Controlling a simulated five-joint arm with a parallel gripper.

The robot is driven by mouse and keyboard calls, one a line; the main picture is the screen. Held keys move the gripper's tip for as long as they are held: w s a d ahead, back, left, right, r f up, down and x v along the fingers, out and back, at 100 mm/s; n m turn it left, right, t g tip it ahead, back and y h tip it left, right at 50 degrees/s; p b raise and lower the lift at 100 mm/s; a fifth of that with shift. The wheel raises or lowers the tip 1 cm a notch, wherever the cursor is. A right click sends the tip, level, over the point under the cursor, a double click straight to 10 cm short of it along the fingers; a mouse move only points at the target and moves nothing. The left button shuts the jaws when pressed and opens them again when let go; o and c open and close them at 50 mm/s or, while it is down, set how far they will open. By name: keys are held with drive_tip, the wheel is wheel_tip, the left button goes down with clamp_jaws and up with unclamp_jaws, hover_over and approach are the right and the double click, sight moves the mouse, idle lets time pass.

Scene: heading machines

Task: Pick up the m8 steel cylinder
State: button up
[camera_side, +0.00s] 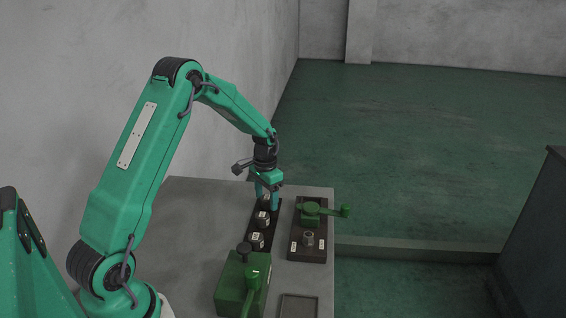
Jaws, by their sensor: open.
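My gripper (268,204) points down over the far end of a narrow black strip (251,230) on the grey table. Its jaws are open around or just beside a small metal cylinder (265,199), mostly hidden by the fingers; I cannot tell if they touch it. Two more steel cylinders with white labels stand on the strip, a middle one (262,218) and a near one (257,240). The labels are too small to read, so I cannot tell which is the m8.
Right of the strip is a dark plate (309,253) with a green handled device (313,210) and a metal collar (309,239). A green machine (241,280) with a black knob stands in front, near a shallow grey tray (298,306). The left of the table (205,220) is clear.

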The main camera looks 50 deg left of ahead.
sight(267, 197)
drive_tip(key=c, duration=1.3)
drive_tip(key=shift+r, duration=0.1)
drive_tip(key=shift+r, duration=0.45)
wheel_tip(267, 197, up, 3)
drive_tip(key=shift+r, duration=0.15)
drive_tip(key=d+r, duration=0.2)
drive_tip(key=d, duration=0.1)
drive_tip(key=s+d+r, duration=0.1)
drive_tip(key=d+r, duration=0.1)
drive_tip(key=d, duration=0.2)
drive_tip(key=d+r, duration=0.2)
drive_tip(key=d, duration=0.2)
drive_tip(key=shift+s+d+r, duration=0.25)
drive_tip(key=shift+s+r, duration=0.1)
drive_tip(key=shift+s, duration=0.05)
